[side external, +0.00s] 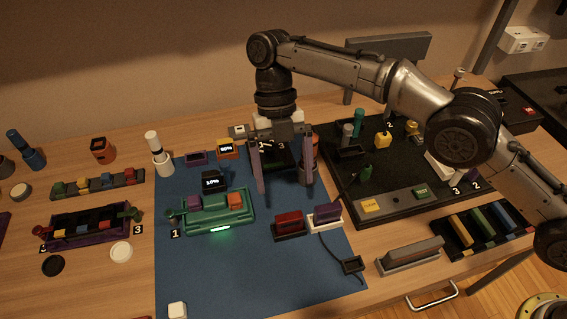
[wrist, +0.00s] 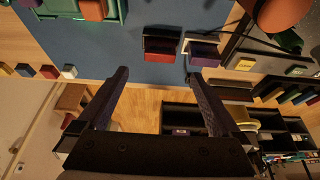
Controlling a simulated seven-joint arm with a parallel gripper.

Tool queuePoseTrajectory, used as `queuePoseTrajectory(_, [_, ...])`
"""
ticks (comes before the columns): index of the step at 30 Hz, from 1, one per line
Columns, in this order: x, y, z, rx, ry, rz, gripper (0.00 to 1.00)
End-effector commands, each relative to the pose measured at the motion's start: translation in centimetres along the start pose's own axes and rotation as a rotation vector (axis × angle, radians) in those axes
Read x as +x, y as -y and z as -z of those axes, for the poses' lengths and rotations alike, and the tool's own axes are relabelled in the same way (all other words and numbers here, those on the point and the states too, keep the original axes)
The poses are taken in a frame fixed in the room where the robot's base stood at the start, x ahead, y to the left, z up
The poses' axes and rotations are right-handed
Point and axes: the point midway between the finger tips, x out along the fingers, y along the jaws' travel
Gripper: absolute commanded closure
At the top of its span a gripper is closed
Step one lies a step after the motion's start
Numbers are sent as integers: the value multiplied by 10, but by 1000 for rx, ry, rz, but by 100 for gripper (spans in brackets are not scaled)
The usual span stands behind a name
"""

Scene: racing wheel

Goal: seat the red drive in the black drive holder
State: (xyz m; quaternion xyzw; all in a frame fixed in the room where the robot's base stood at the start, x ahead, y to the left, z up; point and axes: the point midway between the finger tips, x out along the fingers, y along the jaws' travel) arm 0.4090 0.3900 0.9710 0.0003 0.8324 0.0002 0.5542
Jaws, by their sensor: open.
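The red drive (side external: 289,220) stands upright in the black drive holder (side external: 291,236) on the blue mat, near its right side. In the wrist view the red drive (wrist: 160,44) also shows at the black holder (wrist: 159,32), top centre. How deep it sits is hard to tell. My gripper (side external: 285,191) is open and empty, with its fingers pointing down, above and behind the red drive and apart from it. In the wrist view my gripper's fingers (wrist: 157,75) are spread wide with nothing between them.
A purple drive (side external: 327,211) in a white holder (side external: 326,224) stands close right of the red drive. A green tray (side external: 218,222) with several blocks is to the left. A black board (side external: 380,188) lies at the right. The mat's front (side external: 250,280) is mostly clear.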

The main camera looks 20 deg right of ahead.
Motion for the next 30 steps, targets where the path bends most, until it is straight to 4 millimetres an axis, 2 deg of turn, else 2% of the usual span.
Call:
queuePoseTrajectory(9, [-18,0,0,1,-1,0,0])
queuePoseTrajectory(27, [-19,0,0,1,-1,0,0])
queuePoseTrajectory(30, [-24,6,-4,12,3,-7,0])
